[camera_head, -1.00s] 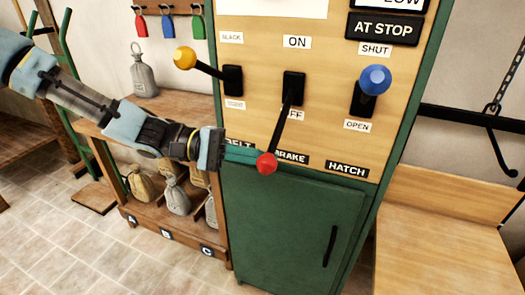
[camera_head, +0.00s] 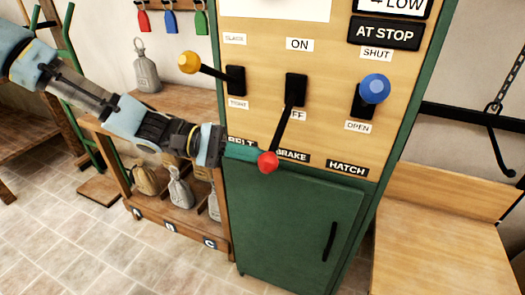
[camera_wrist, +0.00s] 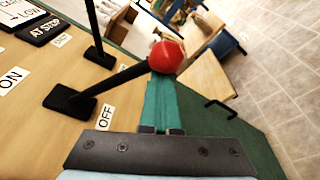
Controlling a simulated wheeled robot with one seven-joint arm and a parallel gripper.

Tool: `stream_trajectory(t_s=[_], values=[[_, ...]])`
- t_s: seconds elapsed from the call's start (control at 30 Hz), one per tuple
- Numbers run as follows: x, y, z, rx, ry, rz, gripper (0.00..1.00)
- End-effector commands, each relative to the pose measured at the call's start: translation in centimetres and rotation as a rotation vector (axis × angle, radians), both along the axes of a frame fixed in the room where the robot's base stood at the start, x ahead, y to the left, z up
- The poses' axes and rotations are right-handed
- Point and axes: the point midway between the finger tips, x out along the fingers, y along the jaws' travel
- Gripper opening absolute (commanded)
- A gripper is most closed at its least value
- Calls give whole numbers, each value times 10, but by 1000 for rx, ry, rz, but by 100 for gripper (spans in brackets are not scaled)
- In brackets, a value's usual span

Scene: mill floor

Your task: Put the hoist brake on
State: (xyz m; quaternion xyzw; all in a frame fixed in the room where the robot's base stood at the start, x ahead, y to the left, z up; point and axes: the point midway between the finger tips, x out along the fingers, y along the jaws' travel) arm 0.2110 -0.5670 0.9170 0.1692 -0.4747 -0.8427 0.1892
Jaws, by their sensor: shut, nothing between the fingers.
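The brake lever has a black stem and a red knob (camera_head: 267,162). It slants down from its black slot plate (camera_head: 296,90), past the OFF label, with the ON label (camera_head: 299,44) above. My gripper (camera_head: 250,153) is shut and empty, its green fingers at the left side of the red knob. In the wrist view the shut fingers (camera_wrist: 160,100) reach up to the red knob (camera_wrist: 166,57), close to or touching it; I cannot tell which. The BRAKE label (camera_head: 293,156) is partly hidden behind the knob.
A yellow-knobbed belt lever (camera_head: 188,62) is at the left and a blue-knobbed hatch lever (camera_head: 375,88) at the right. A green cabinet door (camera_head: 285,225) is below. A shelf with sacks (camera_head: 181,190) stands left, a wooden bench (camera_head: 440,245) right.

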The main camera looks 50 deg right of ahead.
Motion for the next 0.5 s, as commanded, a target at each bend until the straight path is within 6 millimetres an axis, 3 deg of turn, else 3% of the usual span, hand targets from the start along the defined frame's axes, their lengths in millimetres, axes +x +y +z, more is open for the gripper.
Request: stream_trajectory(t_s=[0.5], values=[[-7,19,59,313,106,-3,0]])
